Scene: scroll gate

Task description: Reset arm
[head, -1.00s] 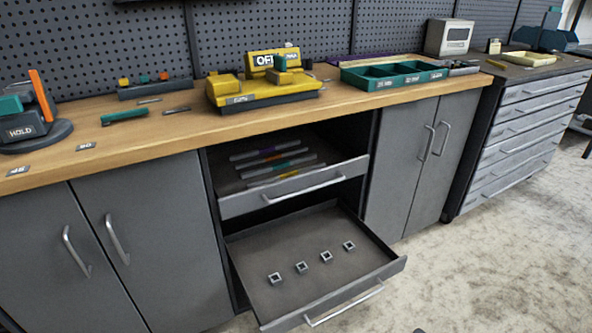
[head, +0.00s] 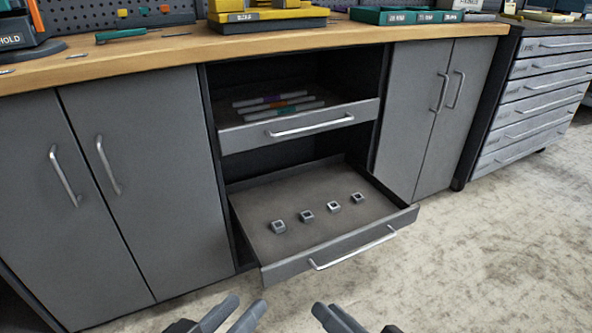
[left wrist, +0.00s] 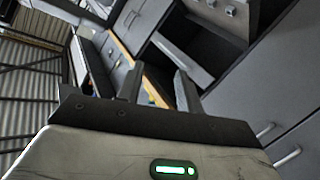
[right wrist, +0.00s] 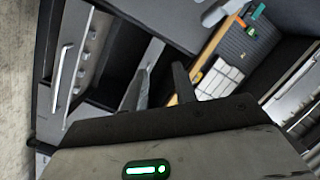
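My left gripper (head: 249,301) shows at the bottom edge of the head view, in front of the open lower drawer (head: 285,270). Its two fingers stand apart with nothing between them, as the left wrist view also shows (left wrist: 158,84). My right gripper (head: 326,306) is just to its right, also empty. Its fingers are apart in the right wrist view (right wrist: 158,80). Both grippers are clear of the drawer. The arms behind them are mostly out of view.
Several small square metal pieces (head: 306,216) sit in the lower drawer. Above it, a partly open drawer (head: 300,128) holds several coloured strips. Closed cabinet doors (head: 150,180) flank both. The wooden bench (head: 150,58) carries yellow and green items. Concrete floor (head: 480,260) is free at right.

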